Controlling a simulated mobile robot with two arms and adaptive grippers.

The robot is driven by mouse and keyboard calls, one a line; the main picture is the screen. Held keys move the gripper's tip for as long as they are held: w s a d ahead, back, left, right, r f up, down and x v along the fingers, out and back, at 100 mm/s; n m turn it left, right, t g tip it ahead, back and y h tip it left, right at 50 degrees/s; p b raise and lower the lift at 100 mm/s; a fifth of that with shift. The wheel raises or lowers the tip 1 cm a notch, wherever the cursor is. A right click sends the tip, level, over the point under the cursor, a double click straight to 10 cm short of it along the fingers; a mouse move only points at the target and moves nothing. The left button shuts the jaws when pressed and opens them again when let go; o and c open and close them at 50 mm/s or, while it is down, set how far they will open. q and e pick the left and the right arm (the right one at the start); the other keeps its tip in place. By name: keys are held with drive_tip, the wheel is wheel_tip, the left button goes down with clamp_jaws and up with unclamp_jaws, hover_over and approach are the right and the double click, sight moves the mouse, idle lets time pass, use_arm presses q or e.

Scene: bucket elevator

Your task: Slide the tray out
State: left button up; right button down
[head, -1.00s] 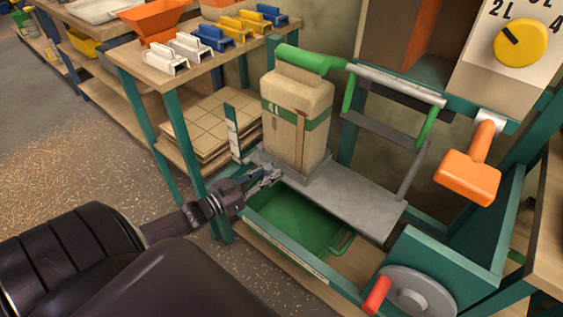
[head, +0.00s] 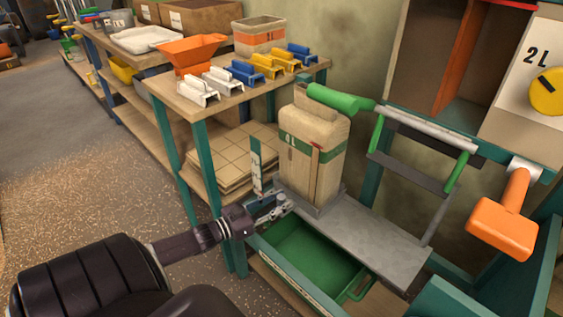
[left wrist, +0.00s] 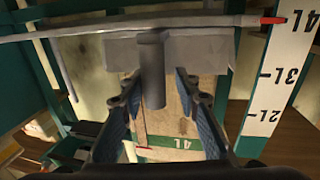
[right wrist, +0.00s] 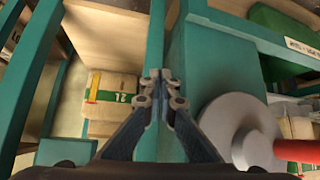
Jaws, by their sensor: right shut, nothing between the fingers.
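A green tray (head: 308,250) with a loop handle at its right lies low in the teal frame, under a grey metal plate (head: 375,245). A beige 4L sack (head: 312,150) stands upright on the plate. My left gripper (head: 284,204) is at the plate's left edge, beside the sack's foot. In the left wrist view its fingers (left wrist: 158,82) are apart, on either side of a grey post (left wrist: 152,65); I cannot tell whether they touch it. My right gripper (right wrist: 165,82) shows only in the right wrist view, shut and empty over a teal beam. The plate partly hides the tray.
A crank wheel with a red handle (right wrist: 285,150) is right of my right gripper. An orange paddle (head: 505,220) hangs at right. A wooden table (head: 230,98) with coloured pieces stands behind left. A volume scale (head: 257,167) stands by my left gripper. Floor at left is open.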

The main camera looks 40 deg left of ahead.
use_arm(q)
drive_tip(key=shift+o, duration=0.5)
drive_tip(key=shift+s, duration=0.25)
drive_tip(key=v, duration=1.1)
drive_tip(key=shift+s, duration=0.3)
drive_tip(key=shift+a, duration=0.15)
